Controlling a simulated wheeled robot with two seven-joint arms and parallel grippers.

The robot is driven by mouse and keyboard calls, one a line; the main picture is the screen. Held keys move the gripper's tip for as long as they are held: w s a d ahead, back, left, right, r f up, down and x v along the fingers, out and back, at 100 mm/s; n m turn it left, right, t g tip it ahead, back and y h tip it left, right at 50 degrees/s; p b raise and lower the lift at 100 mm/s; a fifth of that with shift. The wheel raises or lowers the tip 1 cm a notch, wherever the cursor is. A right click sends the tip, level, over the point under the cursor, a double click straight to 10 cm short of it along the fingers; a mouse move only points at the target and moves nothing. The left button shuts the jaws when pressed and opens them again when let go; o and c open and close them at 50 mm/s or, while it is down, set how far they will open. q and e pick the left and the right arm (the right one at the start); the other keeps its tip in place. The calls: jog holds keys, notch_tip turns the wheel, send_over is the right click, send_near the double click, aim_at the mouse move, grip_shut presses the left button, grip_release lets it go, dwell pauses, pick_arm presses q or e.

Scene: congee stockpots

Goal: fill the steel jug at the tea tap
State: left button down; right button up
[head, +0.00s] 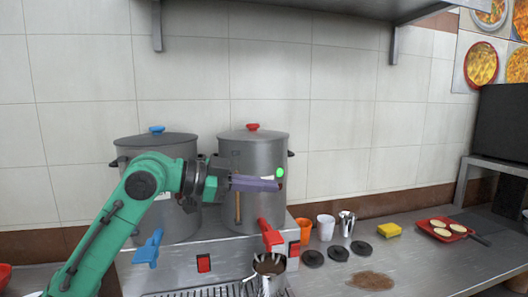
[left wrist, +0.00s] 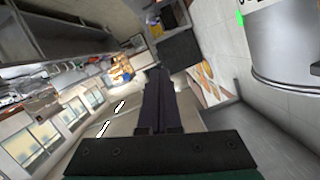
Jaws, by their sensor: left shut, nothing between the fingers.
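A steel jug (head: 268,284) stands at the drip grille, below the red tap (head: 270,235) of the right stockpot (head: 262,150). Brown shows inside its mouth; I cannot tell how full it is. The left stockpot (head: 170,215) has a blue tap (head: 149,248). No label tells me which tap is for tea. My left gripper (head: 280,184) is shut and empty, in front of the right stockpot and above the red tap, apart from the jug. Its closed fingers (left wrist: 158,100) also show in the left wrist view. My right gripper is not in view.
An orange cup (head: 304,231), a white cup (head: 326,228) and a small steel pitcher (head: 346,224) stand right of the taps. Black lids (head: 338,253), a yellow sponge (head: 389,230), a red pan (head: 446,230) and a brown spill (head: 371,281) lie on the counter. A shelf (head: 330,8) hangs above.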

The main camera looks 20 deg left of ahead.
pick_arm(q)
notch_tip(320, 180, up, 7)
jog(key=shift+f+p, duration=0.2)
jog(key=shift+p, duration=0.2)
